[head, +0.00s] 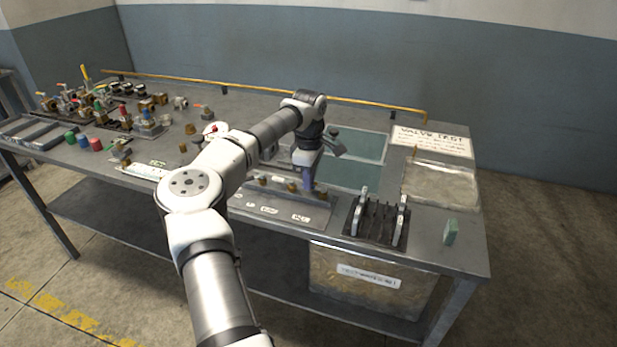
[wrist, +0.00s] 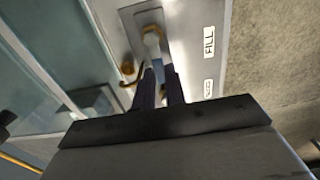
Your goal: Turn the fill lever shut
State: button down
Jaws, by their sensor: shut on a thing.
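My gripper (head: 308,186) points down at the right part of the valve panel (head: 260,203) on the bench's front side. In the wrist view its two dark fingers (wrist: 160,86) are close together at a pale, rounded fill lever (wrist: 151,42), beside the label reading FILL (wrist: 209,41). The gripper is shut on the lever, though the fingers hide much of the grip. A brass fitting (wrist: 129,72) shows left of the fingers. The lever's exact angle is hard to tell. In the head view my gripper hides the lever.
A glass-like panel (head: 352,172) lies behind the gripper. A dark rack with pale uprights (head: 377,222) stands to the right, with a green block (head: 450,232) beyond it. Several valves and coloured caps crowd the bench's left end. A brass rail (head: 230,86) runs along the back.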

dwell(0.5)
jog(key=c, duration=1.5)
grip_release()
jog(key=shift+o, duration=0.2)
